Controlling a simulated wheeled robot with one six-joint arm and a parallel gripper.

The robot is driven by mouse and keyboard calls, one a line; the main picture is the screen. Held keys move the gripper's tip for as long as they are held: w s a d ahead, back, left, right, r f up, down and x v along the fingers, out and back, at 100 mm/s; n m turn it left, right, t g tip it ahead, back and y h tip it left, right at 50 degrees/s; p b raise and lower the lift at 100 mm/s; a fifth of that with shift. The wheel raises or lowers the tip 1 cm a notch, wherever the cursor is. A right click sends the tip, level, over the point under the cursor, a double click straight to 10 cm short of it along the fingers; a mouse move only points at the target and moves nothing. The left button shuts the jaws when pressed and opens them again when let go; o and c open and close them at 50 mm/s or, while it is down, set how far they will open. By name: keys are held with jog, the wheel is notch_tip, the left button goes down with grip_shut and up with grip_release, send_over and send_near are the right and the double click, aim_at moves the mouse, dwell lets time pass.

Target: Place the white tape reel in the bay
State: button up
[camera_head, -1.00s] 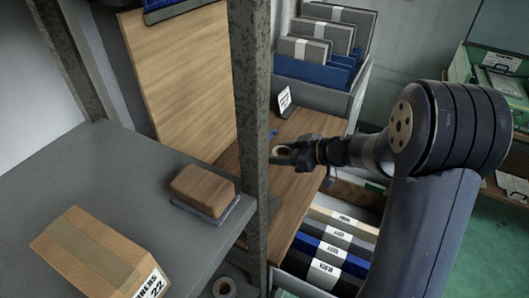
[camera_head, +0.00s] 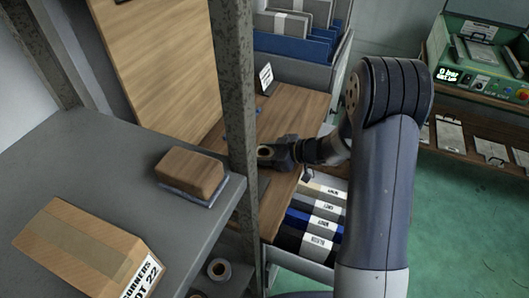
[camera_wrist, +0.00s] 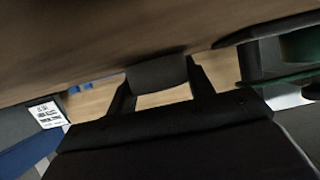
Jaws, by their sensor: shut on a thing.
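My gripper (camera_head: 272,154) is over the wooden worktop, pointing left, close to the grey post. In the wrist view, a dark block (camera_wrist: 158,72) sits between the two fingers. I cannot make out which place is the bay.
The grey post (camera_head: 236,100) stands beside my gripper. A grey shelf (camera_head: 95,150) holds a brown block (camera_head: 192,172) and a carton (camera_head: 80,250). A label card (camera_head: 265,78) stands at the worktop's back. Labelled folders (camera_head: 315,222) fill an open drawer. A green machine stands far right.

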jog(key=o, duration=0.5)
jog(key=shift+f, duration=0.1)
jog(key=o, duration=0.5)
jog(key=shift+c, duration=0.2)
